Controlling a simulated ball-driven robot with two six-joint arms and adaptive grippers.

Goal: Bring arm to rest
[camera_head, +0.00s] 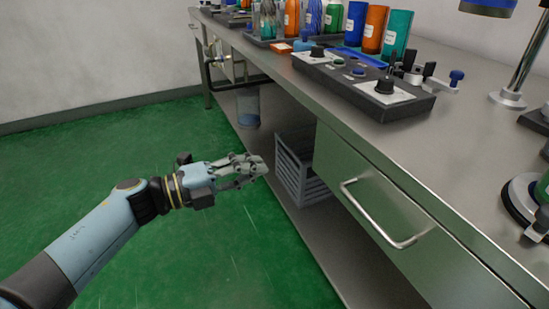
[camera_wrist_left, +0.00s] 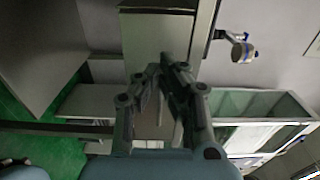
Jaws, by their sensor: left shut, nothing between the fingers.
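My left arm comes in from the left in the head view. Its gripper (camera_head: 262,167) is shut and empty. It hangs over the green floor in front of the workbench, below the level of the worktop and left of the drawer front. In the left wrist view the fingers (camera_wrist_left: 163,66) are also close together at the tips, with nothing between them. My right gripper is in neither view.
The metal workbench (camera_head: 455,135) has a green drawer (camera_head: 350,180) with a bar handle (camera_head: 385,222). A grey crate (camera_head: 300,165) sits on the lower shelf. Coloured sleeves (camera_head: 374,30) and a control panel (camera_head: 365,85) stand on top. The green floor (camera_head: 120,155) at left is clear.

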